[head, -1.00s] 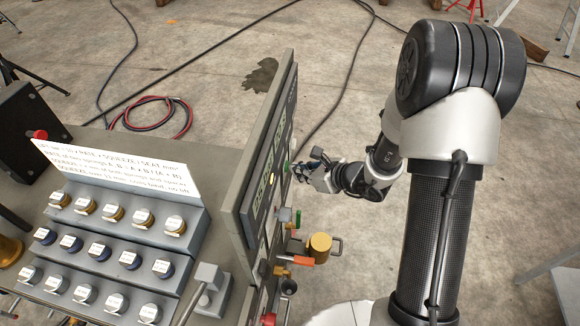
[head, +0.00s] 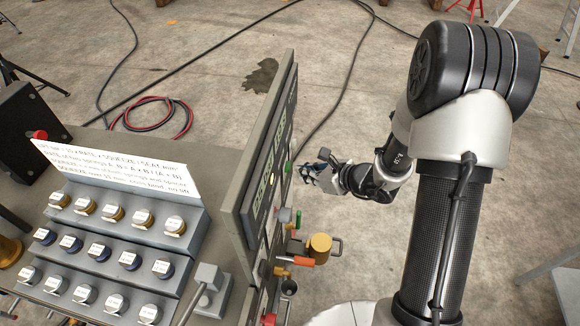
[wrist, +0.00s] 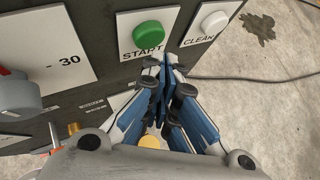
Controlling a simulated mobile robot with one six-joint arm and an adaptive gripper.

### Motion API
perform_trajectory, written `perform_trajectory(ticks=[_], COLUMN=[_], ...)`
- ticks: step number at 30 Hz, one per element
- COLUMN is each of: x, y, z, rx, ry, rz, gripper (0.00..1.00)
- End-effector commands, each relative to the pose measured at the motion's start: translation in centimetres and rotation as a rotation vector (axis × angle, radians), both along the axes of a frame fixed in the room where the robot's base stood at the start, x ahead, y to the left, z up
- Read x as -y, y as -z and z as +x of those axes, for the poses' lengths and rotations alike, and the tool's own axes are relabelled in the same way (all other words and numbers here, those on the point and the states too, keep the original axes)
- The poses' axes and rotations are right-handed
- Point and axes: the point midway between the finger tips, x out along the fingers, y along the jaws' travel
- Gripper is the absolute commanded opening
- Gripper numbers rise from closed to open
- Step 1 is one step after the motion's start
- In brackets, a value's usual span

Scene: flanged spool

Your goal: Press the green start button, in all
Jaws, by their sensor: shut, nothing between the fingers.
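The green start button (wrist: 149,37) sits on a white plate marked START on the dark panel in the wrist view. In the head view the panel (head: 262,160) is seen nearly edge-on, and a small green spot on its face may be that button. My gripper (wrist: 168,62) is shut and empty, its blue-and-black fingers pointing at the panel. In the wrist view its tips overlap the lower right of the START plate, below and right of the button. In the head view my gripper (head: 308,170) is just right of the panel face. I cannot tell whether the tips touch the panel.
A grey knob (wrist: 18,93) is on the left. Brass and orange fittings (head: 318,247) stick out from the panel below my gripper. Rows of labelled cylinders (head: 115,213) stand behind the panel.

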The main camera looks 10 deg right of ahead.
Motion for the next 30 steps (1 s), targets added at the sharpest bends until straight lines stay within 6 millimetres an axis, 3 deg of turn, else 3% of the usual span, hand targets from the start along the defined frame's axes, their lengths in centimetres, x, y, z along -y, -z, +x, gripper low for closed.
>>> perform_trajectory(ticks=[5,18,30], x=[0.3,4.2,4.8], y=[0.0,0.0,0.0], z=[-0.1,-1.3,-1.6], rx=[-0.001,-0.002,-0.001], ry=[0.001,0.003,0.001], rz=[0.000,0.000,0.000], gripper=[0.00,0.00,0.00])
